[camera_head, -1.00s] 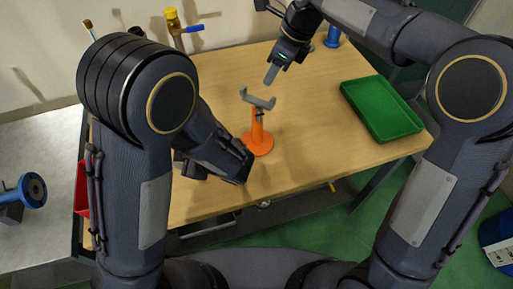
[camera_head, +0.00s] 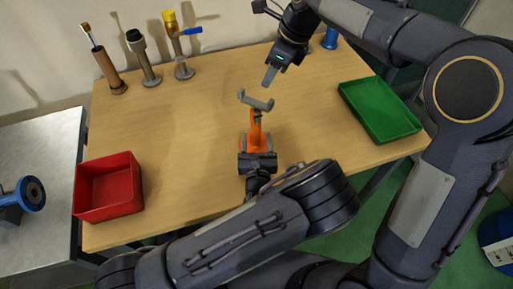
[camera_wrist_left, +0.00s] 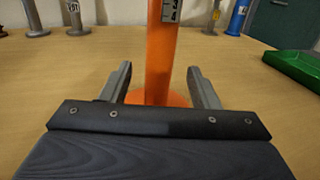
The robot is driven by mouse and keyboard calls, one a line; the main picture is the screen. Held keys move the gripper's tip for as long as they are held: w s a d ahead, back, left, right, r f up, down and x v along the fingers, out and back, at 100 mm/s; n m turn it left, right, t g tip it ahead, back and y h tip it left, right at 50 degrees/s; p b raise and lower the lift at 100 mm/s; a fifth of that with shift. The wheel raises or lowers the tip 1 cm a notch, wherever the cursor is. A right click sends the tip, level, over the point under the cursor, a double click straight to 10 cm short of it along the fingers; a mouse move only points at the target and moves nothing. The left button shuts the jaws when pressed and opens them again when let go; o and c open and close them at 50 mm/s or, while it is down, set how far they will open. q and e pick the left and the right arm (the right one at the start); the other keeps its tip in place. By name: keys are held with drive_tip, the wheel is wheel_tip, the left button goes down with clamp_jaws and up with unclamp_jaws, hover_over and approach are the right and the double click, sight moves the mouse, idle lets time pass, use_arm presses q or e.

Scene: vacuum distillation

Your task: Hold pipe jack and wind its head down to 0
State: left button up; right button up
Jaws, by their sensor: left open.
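The pipe jack stands upright on the table, with an orange post and base (camera_head: 256,139) and a grey V-shaped head (camera_head: 256,101) on top. My left gripper (camera_head: 257,150) is at the near side of the jack, low by its base. In the left wrist view the left gripper (camera_wrist_left: 161,85) is open, with its fingers on either side of the orange post (camera_wrist_left: 160,50) and a gap on each side. A small scale plate (camera_wrist_left: 171,10) shows on the post. My right gripper (camera_head: 270,76) is above and just behind the head, apart from it; its finger opening is unclear.
A green tray (camera_head: 345,88) lies at the right and a red bin (camera_head: 137,180) at the front left. A brush in a holder (camera_head: 111,75) and several pipe fittings (camera_head: 148,70) stand at the back left. The table left of the jack is clear.

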sight(256, 134)
use_arm(q)
drive_tip(key=shift+w+a, duration=0.1)
drive_tip(key=shift+w, duration=2.1)
